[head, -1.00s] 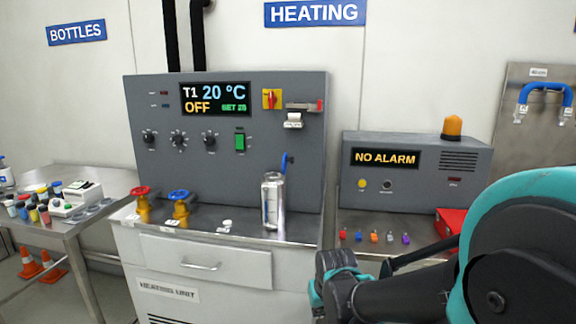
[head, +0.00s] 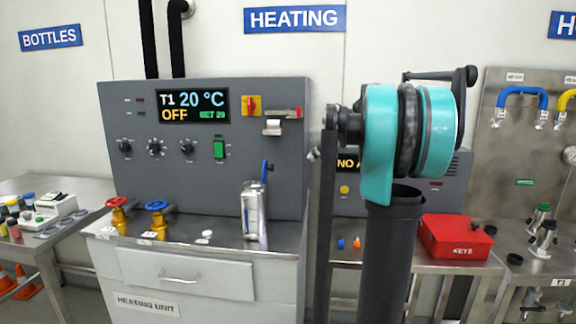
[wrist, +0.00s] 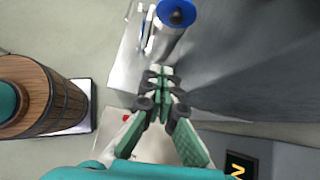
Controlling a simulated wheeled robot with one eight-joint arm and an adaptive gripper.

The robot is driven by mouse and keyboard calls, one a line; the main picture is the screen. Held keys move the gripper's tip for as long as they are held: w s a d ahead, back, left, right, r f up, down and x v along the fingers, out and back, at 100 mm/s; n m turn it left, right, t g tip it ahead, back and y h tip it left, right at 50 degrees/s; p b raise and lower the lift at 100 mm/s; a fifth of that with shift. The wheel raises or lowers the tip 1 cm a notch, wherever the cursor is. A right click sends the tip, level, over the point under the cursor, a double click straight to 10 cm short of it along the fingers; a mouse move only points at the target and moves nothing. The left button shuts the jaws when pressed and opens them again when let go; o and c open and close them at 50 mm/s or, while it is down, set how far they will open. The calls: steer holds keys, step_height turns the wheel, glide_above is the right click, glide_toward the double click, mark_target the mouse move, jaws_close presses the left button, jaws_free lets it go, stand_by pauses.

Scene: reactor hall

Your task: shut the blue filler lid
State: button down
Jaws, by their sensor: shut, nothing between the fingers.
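The blue filler lid (head: 265,171) stands tilted up, open, at the top of a silver cylinder (head: 253,212) on the heating unit's bench. In the wrist view the lid (wrist: 176,12) shows as a blue disc at the top edge, with the silver cylinder (wrist: 165,45) below it. My gripper (wrist: 161,73) is shut and empty, its fingertips pointing toward the cylinder and apart from the lid. In the head view my arm stands upright to the right of the cylinder, and the fingers cannot be made out clearly.
Red (head: 118,212) and blue (head: 157,216) valve wheels stand left of the cylinder. The grey control panel (head: 170,180) rises behind it. A red keys box (head: 455,238) sits on the right bench. My arm partly hides the alarm box (head: 347,190).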

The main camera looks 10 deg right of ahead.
mark_target(266, 163)
steer(key=w+a+f+m, duration=0.1)
steer(key=w+a+f, duration=0.3)
steer(key=a, duration=0.5)
steer(key=shift+a+y, duration=0.3)
steer(key=shift+a, duration=0.1)
steer(key=shift+w, duration=0.1)
steer(key=a+r, duration=0.1)
steer(key=w+a, duration=0.1)
steer(key=a, duration=0.1)
steer(key=shift+a+r, duration=0.1)
steer(key=shift+r, duration=0.5)
